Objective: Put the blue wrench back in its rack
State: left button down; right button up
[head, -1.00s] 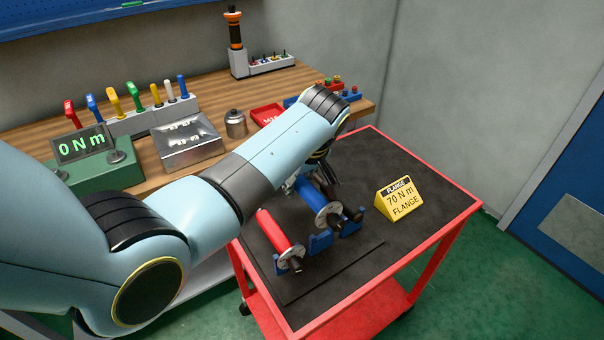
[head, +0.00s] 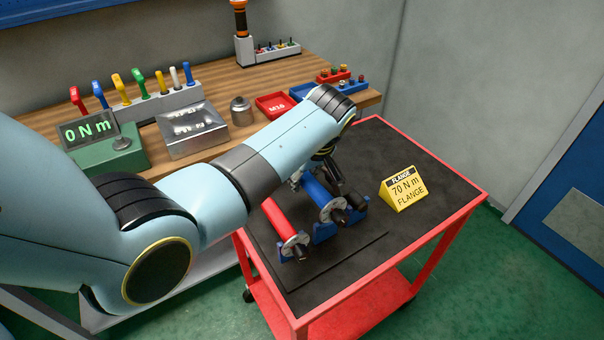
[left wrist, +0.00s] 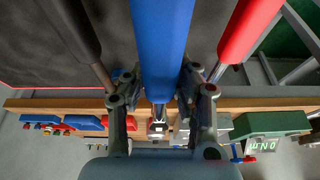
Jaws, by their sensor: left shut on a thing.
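The blue wrench (head: 317,190) is on the black-topped cart, between a red wrench (head: 280,218) and a dark one (head: 357,200). Small blue cradles (head: 324,234) of the rack show under their near ends. My left gripper (head: 331,172) reaches down over the blue wrench, its fingers partly hidden by my wrist. In the left wrist view, the fingers (left wrist: 159,80) are shut on the blue handle (left wrist: 160,40), one on each side. I cannot tell whether the wrench rests fully in its cradle. My right gripper is not in view.
A yellow flange sign (head: 403,190) stands on the cart's right side, with bare top around it. The wooden bench (head: 205,82) behind carries a green torque tester (head: 110,150), a metal block (head: 192,130), a red tray (head: 277,105) and a row of coloured handles.

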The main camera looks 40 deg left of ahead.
pick_arm(q)
jog(key=shift+f, duration=0.5)
jog(key=shift+f+b, duration=0.2)
jog(key=shift+b, duration=0.2)
dwell(0.5)
jog(key=shift+f+b, duration=1.2)
jog(key=shift+f, duration=0.5)
dwell(0.9)
jog(key=shift+f, duration=0.1)
dwell(0.8)
jog(key=c, duration=1)
grip_release()
jog(key=v, duration=1.2)
